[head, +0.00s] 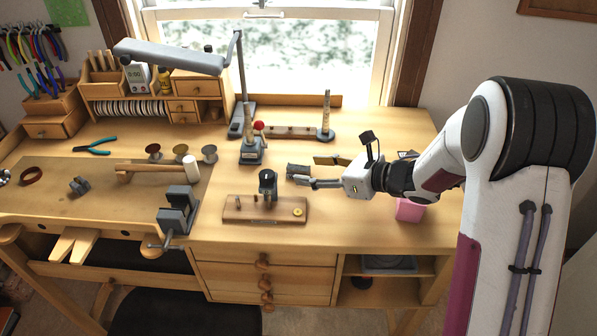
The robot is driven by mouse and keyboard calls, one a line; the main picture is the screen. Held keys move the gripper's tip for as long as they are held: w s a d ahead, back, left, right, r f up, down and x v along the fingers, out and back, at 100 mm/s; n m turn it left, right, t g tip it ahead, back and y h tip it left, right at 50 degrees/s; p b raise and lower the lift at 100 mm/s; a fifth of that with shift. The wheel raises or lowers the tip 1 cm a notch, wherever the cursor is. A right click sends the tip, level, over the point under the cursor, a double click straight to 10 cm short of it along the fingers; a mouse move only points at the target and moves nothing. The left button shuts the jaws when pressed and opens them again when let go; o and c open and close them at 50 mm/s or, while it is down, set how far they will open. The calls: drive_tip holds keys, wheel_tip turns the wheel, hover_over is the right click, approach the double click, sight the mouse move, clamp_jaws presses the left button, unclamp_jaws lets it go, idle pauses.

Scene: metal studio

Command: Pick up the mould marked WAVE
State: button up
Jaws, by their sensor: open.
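My gripper (292,176) is above the right part of the bench top, with its open fingers pointing left. No marking WAVE can be read in this view. A pink block (409,210) stands on the bench to the right of the gripper, partly covered by my arm. It may be a mould, but I cannot tell. A small part of another thing shows behind my wrist near the right edge of the bench and is mostly hidden.
A wooden board with a small press (267,184) stands left and in front of the gripper. A vise (178,208) is at the bench's front edge. A mallet (150,169) lies left.

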sight(301, 169)
drive_tip(key=shift+a, duration=0.1)
drive_tip(key=shift+x, duration=2.55)
clamp_jaws()
